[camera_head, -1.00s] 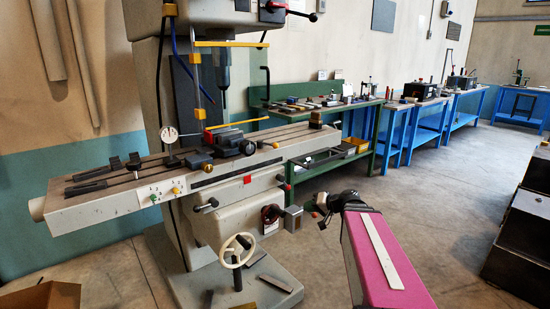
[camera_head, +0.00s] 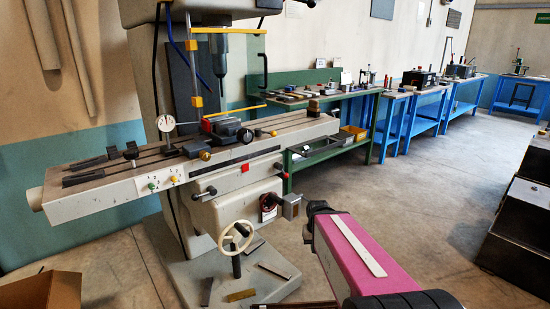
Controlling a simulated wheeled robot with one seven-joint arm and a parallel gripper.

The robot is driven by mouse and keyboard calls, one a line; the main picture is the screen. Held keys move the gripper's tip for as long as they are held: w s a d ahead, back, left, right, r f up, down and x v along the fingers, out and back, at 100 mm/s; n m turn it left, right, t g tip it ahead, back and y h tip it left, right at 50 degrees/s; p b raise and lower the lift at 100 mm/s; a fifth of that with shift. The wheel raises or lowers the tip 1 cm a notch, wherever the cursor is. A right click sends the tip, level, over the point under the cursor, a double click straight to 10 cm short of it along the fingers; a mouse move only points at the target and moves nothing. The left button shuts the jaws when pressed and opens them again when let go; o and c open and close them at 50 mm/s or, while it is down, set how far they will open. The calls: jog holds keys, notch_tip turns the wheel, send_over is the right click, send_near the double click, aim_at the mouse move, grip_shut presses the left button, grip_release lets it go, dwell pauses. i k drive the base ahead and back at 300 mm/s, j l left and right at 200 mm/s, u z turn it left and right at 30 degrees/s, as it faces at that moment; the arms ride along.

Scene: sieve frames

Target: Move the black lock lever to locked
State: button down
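The grey milling machine (camera_head: 110,192) stands at left and centre. Short dark handles show on its front below the table: one handle (camera_head: 205,194) at left and another (camera_head: 282,171) near the right end. I cannot tell which, if either, is the black lock lever, nor its position. My pink arm link (camera_head: 372,262) reaches in from the lower right, its black far end (camera_head: 318,210) just right of the machine's front. My gripper's fingers cannot be made out, and no contact with a handle is visible.
A cream handwheel (camera_head: 235,236) and a grey block (camera_head: 291,205) stick out from the machine's front. A cardboard box (camera_head: 45,291) is at lower left. Green and blue benches (camera_head: 425,128) line the wall. Dark metal boxes (camera_head: 518,235) stand at right. The floor between is clear.

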aim_at(204, 194)
jog(key=k+j+u, duration=0.15)
jog(key=j+u, duration=0.25)
jog(key=k+j+u, duration=0.1)
jog(key=j+u, duration=0.7)
jog(key=l, duration=1.25)
jog(key=j, duration=1.25)
